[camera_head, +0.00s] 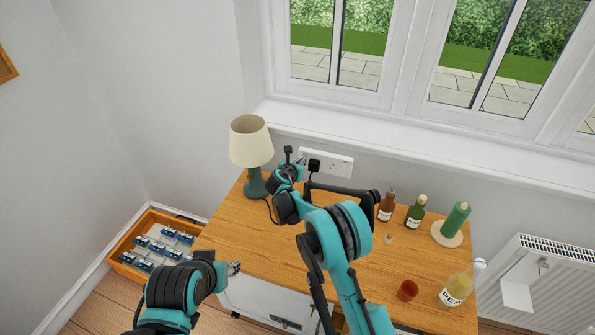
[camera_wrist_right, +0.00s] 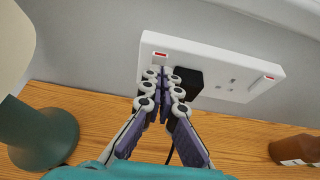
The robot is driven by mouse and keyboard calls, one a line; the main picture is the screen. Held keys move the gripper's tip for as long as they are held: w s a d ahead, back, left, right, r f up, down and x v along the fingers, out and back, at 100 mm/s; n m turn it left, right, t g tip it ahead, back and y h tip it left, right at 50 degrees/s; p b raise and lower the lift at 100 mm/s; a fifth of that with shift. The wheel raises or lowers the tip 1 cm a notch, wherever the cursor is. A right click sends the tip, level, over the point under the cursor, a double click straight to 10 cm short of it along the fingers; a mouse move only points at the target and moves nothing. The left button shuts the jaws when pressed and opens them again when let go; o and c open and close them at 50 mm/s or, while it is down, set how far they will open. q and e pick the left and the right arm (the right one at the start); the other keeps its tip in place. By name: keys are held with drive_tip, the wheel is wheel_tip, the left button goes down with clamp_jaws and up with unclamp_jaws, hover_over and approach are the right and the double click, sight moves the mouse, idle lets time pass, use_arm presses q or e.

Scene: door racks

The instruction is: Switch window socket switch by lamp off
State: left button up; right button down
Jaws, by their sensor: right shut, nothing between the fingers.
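A white double wall socket (camera_head: 340,163) is under the window, to the right of the lamp (camera_head: 251,143). In the right wrist view, the socket plate (camera_wrist_right: 228,88) has a left switch (camera_wrist_right: 160,54) and a right switch (camera_wrist_right: 270,77), both showing red. A black plug (camera_wrist_right: 190,84) sits in the left outlet. My right gripper (camera_head: 301,160) is shut and empty. In its wrist view, its fingertips (camera_wrist_right: 161,74) are just below the left switch and partly cover the plug; contact cannot be told. My left gripper (camera_head: 235,267) is low, over the cabinet's front left; its fingers are too small to read.
An orange crate (camera_head: 127,258) is on the floor at left.

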drive_tip(key=shift+w+d+r, duration=0.1)
drive_tip(key=shift+w+d, duration=0.1)
drive_tip(key=shift+w, duration=0.25)
drive_tip(key=shift+w+d+r, duration=0.15)
drive_tip(key=shift+w+r, duration=0.05)
drive_tip(key=shift+w, duration=0.25)
drive_tip(key=shift+r, duration=0.1)
drive_tip(key=shift+r, duration=0.7)
